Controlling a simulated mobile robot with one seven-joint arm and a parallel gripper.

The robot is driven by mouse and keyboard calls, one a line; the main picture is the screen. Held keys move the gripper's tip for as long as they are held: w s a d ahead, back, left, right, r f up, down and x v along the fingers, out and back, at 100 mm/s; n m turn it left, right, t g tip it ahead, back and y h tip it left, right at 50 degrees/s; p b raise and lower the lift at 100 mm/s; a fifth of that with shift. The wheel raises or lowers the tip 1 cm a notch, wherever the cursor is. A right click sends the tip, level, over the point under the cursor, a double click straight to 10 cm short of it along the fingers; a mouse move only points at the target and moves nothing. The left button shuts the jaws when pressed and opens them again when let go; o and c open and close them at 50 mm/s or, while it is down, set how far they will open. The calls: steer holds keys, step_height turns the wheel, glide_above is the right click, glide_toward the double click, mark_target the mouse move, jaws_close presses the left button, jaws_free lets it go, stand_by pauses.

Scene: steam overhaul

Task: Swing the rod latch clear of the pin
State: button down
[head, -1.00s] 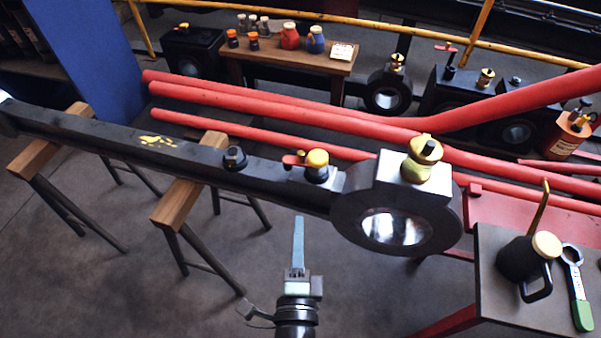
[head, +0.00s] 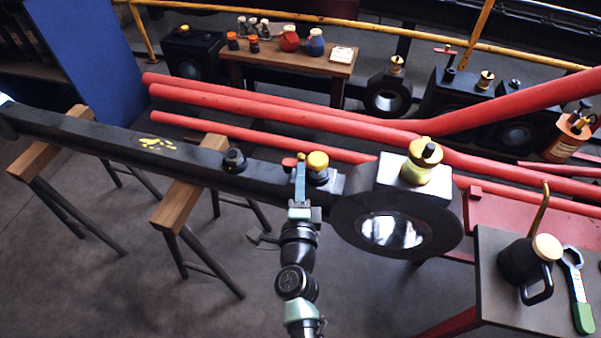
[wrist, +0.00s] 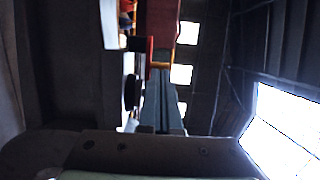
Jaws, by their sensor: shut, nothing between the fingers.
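The rod latch is a small red lever whose rounded end (head: 289,162) shows on top of the dark rod (head: 100,138), left of a yellow-capped fitting (head: 318,161). My gripper (head: 300,162) is shut and empty. Its tips are between the red end and the yellow cap in the head view and hide the latch's middle. I cannot tell whether they touch it. In the wrist view the blue-grey fingers (wrist: 161,85) reach up to a red part (wrist: 161,25), apparently the latch, with yellow at its lower edge. I cannot make out the pin's engagement.
The rod's large eye end (head: 350,215) carries a brass cup (head: 420,165) to the right. A black knob fitting (head: 234,158) stands left of the latch. Red rods (head: 260,102) run behind. A side table (head: 495,305) holds an oil can (head: 520,265) and a green-handled spanner (head: 581,300).

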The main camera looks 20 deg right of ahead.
steer(key=shift+w+d, duration=0.1)
steer(key=shift+w, duration=0.2)
steer(key=shift+w+d+f+n+y+b, duration=0.1)
steer(key=shift+d+f+n+y+b, duration=0.15)
steer(key=shift+y+b, duration=0.6)
steer(key=shift+d+r+n+t+y+b, duration=0.15)
steer(key=shift+n+t+y+b, duration=0.35)
steer(key=shift+b, duration=0.55)
steer(key=shift+r, duration=0.1)
